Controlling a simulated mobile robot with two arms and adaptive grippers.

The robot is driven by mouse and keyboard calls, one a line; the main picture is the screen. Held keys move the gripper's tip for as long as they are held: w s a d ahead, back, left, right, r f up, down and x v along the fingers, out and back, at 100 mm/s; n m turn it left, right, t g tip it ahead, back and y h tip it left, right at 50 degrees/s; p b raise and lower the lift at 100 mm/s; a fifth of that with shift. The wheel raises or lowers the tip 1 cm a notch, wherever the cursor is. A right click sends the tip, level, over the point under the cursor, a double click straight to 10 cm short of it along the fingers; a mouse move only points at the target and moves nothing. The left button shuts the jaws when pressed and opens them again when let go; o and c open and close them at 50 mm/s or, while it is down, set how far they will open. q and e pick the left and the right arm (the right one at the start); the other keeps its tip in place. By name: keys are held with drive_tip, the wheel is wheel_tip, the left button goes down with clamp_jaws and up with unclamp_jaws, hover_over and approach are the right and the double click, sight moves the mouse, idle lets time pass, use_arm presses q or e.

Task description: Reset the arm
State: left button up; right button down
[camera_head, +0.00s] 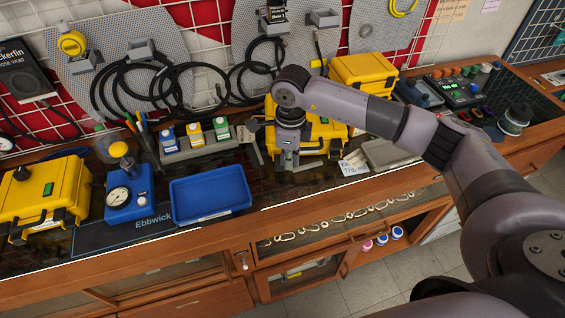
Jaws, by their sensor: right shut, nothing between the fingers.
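My right arm (490,180) comes in from the right and reaches across the bench. Its wrist is bent down in front of a yellow case (322,133). My right gripper (287,160) points down at the end of the wrist, shut and empty, above the dark bench top. It is small here and partly blends with the dark things behind it. My left arm and left gripper are not in view.
A blue tray (211,194) and a blue gauge unit (129,190) stand left of the gripper. A grey holder with small bottles (195,134) is close by. Other yellow cases (42,190) stand at the far left and at the back (363,70). Hoses (150,85) hang behind.

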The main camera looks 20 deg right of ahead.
wheel_tip(320, 180, up, 2)
drive_tip(key=shift+r+p, duration=0.2)
drive_tip(key=shift+p, duration=0.2)
